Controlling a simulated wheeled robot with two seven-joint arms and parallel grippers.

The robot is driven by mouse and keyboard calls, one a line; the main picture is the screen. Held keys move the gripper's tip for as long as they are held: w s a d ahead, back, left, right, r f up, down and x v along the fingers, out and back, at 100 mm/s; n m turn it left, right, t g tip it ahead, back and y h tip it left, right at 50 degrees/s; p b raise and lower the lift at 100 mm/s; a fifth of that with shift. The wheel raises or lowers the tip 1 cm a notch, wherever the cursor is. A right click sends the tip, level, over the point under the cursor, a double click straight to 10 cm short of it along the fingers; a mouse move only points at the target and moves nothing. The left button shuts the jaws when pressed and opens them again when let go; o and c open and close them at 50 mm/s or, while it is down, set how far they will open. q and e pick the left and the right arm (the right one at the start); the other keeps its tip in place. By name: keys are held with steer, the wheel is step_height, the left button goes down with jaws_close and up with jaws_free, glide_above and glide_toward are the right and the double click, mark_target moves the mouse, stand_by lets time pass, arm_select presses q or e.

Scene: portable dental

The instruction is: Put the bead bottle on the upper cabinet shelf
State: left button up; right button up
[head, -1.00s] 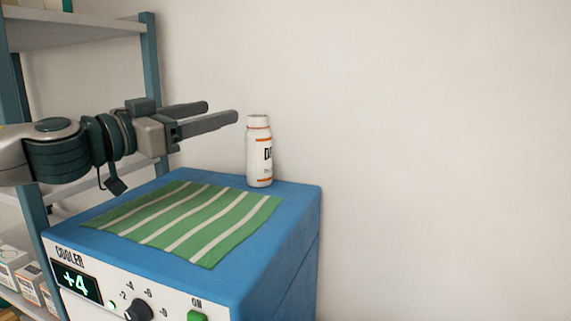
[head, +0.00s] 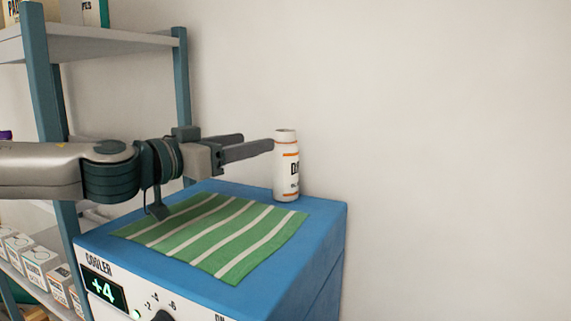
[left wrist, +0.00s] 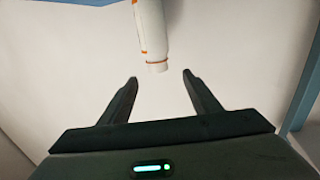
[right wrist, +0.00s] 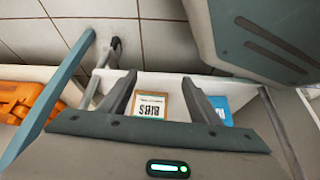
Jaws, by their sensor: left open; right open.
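The bead bottle (head: 287,170) is white with orange bands and dark lettering. It stands upright at the back of the blue cooler top. My left gripper (head: 262,146) is open, and its fingertips are just left of the bottle's upper part. In the left wrist view the bottle (left wrist: 154,38) is ahead of the fingers (left wrist: 160,78), roughly centred between them but not clearly within them. The shelf unit, with an upper shelf (head: 110,42), is at the left. My right gripper (right wrist: 160,82) is open and shows only in the right wrist view.
A green striped cloth (head: 215,235) lies on the blue cooler (head: 325,222). Small boxes (head: 38,262) line a lower shelf, and boxes stand on the upper shelf's left part. A pale wall is close behind. In the right wrist view, packets (right wrist: 150,104) lie in a white container.

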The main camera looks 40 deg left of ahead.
mark_target(277, 135)
arm_select(q)
steer(key=w+p, duration=0.5)
steer(key=p, duration=0.2)
steer(key=shift+w+a+r, duration=0.1)
steer(key=shift+w, duration=0.1)
steer(key=w+p, duration=0.2)
steer(key=w, duration=0.1)
steer(key=shift+w+p, duration=0.25)
steer(key=shift+p, duration=0.15)
steer(key=shift+w+a+p, duration=0.15)
steer(key=shift+w+p, duration=0.15)
steer(key=shift+w, duration=0.45)
arm_select(e)
steer(key=s+d+g, duration=0.2)
steer(key=s+d, duration=0.1)
steer(key=s, duration=0.7)
steer(key=s+d+f+g+h, duration=0.1)
steer(key=s+d+g, duration=0.1)
steer(key=s, duration=0.9)
steer(key=shift+s+d+g, duration=0.2)
steer(key=shift+d+g, duration=0.1)
steer(key=shift+d, duration=0.6)
steer(key=shift+r, duration=0.15)
